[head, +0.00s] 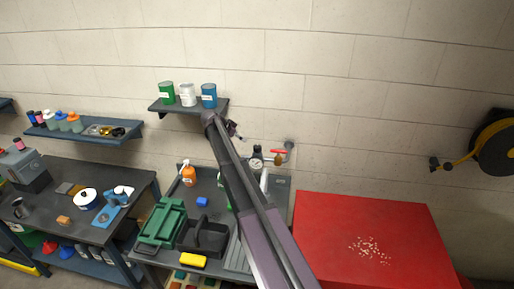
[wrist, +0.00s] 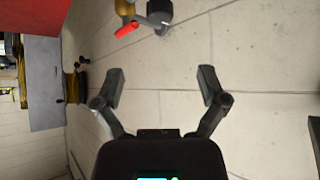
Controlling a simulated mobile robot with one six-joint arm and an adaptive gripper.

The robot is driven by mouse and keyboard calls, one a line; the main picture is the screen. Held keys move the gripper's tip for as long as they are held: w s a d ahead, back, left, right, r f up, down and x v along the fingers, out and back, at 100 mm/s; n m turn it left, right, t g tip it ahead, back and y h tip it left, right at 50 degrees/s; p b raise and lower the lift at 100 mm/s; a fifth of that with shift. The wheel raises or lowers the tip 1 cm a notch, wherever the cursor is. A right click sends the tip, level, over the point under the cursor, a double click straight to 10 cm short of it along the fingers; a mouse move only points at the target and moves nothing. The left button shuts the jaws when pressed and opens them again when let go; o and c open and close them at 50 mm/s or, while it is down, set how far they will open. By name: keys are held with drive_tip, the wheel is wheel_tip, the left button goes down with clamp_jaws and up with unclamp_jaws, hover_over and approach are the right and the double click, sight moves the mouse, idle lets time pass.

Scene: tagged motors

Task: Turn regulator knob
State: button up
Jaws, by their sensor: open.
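In the head view, the regulator shows on the wall pipe, with a black knob (head: 257,149) above a round white-faced gauge (head: 257,163). A red lever valve (head: 279,152) sits just right of it. My gripper (head: 235,130) is up and left of the knob, near the wall, apart from it. In the wrist view, my gripper (wrist: 160,85) is open with nothing between its fingers and faces bare wall.
A shelf (head: 190,108) with several cans is close left of my gripper. Below is a bench with a green toolbox (head: 162,222), an orange spray bottle (head: 188,176) and a black tray. A red cabinet (head: 330,215) stands right. A hose reel (head: 492,146) hangs far right.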

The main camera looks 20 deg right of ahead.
sight(257, 146)
drive_tip(key=shift+f, duration=0.15)
drive_tip(key=b+x, duration=0.8)
drive_tip(key=x, duration=0.3)
drive_tip(key=shift+d+f, duration=0.2)
drive_tip(key=shift+f, duration=0.05)
drive_tip(key=shift+b+x, duration=0.85)
drive_tip(key=shift+x, duration=0.1)
drive_tip(key=shift+d, duration=0.1)
drive_tip(key=shift+r, duration=0.1)
drive_tip(key=c, duration=1.1)
